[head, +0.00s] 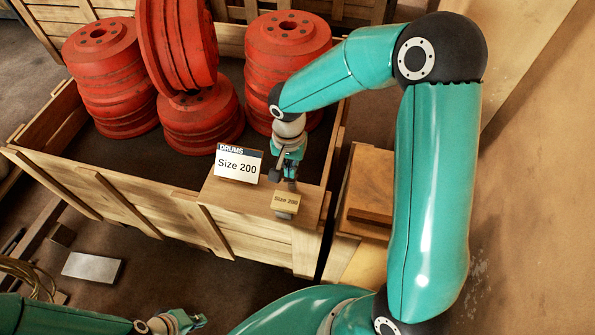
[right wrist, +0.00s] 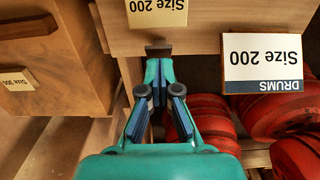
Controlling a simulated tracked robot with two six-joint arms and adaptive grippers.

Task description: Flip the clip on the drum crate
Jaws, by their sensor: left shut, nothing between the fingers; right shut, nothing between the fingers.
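The drum crate (head: 100,190) is a wooden box holding red drums. On its front right corner board sits the clip (head: 286,202), a tan tag reading "Size 200"; its tan face also shows at the top of the right wrist view (right wrist: 157,10). A dark piece (right wrist: 158,49) shows at the board's edge behind it. My right gripper (head: 290,172) is shut and empty, just behind the clip on the crate's inner side. In the right wrist view its fingertips (right wrist: 159,68) are close to the dark piece; contact is unclear. My left gripper (head: 190,322) is shut and empty, low in front of the crate.
A white sign (head: 238,164) reading "DRUMS Size 200" stands left of the clip. Several red drums (head: 105,75) are stacked in the crate. A second wooden box (head: 368,190) is close on the right, with a tag (right wrist: 17,79). A pale block (head: 92,267) lies on the floor.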

